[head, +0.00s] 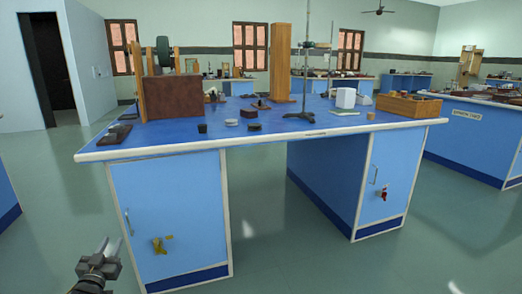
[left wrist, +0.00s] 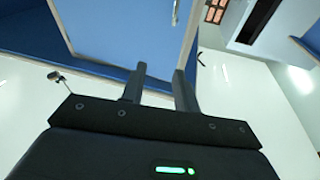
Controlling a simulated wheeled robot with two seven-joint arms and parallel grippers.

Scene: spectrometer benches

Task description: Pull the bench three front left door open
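The nearest bench (head: 270,143) has a left pedestal with a light blue front door (head: 180,205), which looks shut. A slim vertical metal handle (head: 128,222) is near the door's left edge, with a yellow key-like piece (head: 160,245) low on the door. My left gripper (head: 111,245) is at the lower left of the head view, left of the door and below the handle, apart from both. In the left wrist view its two fingers (left wrist: 159,75) are spread with nothing between them, before a light blue panel (left wrist: 125,25). My right gripper is not in view.
The right pedestal has its own door (head: 383,170) with a handle and a red piece. Boxes, a stand and small items are on the blue top. Another bench (head: 470,135) stands at the right. The floor (head: 60,180) left of the bench is mostly clear.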

